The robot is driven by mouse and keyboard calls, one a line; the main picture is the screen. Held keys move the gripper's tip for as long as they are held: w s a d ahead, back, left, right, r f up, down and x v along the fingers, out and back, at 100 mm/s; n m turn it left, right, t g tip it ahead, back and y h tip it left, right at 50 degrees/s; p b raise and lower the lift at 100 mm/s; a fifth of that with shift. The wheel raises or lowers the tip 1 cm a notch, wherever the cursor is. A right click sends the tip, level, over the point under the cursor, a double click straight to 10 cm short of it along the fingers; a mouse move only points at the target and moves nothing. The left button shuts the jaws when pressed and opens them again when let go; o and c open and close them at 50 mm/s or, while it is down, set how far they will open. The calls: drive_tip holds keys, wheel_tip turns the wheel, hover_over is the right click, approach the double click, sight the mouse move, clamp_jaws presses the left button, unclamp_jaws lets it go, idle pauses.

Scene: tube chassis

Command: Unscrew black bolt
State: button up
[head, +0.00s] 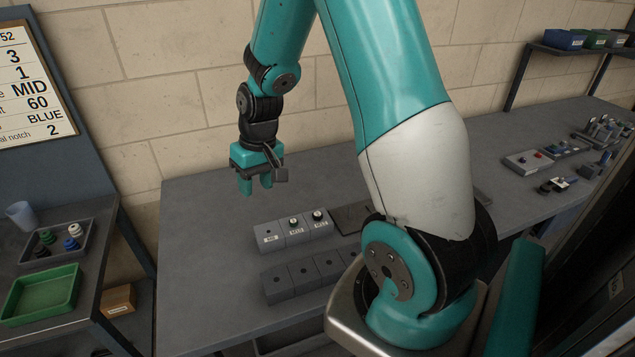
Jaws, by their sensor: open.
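Two small dark bolts with pale tops stand upright in a row of grey labelled blocks (268,237) on the workbench. One bolt (294,222) is in the middle block and the other (318,215) is in the right block. My gripper (256,188) is open and empty, pointing down above the bench, behind and left of the blocks, touching nothing.
A second row of grey blocks with holes (280,285) lies in front. At left, a grey tray (75,262) holds several small coloured pieces beside a green tray (40,294) and a blue cup (22,215). The bench's left part is clear.

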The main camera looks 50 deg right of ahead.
drive_tip(key=s+d+f+m+p, duration=0.1)
drive_tip(key=d+f, duration=0.2)
drive_tip(key=d, duration=0.2)
drive_tip(key=s+d+f+m, duration=0.1)
drive_tip(key=d+f+m, duration=0.1)
drive_tip(key=d+f, duration=0.3)
drive_tip(key=m+g+h, duration=0.1)
hover_over(318, 214)
wheel_tip(318, 214, down, 3)
drive_tip(key=shift+w+r+p, duration=0.1)
drive_tip(key=shift+w+p, duration=0.05)
drive_tip(key=shift+p, duration=0.15)
drive_tip(key=shift+d+f, duration=0.1)
drive_tip(key=shift+f, duration=0.15)
wheel_tip(318, 214, down, 7)
drive_tip(key=b, duration=0.5)
drive_tip(key=shift+r, duration=0.15)
drive_tip(key=m, duration=2.4)
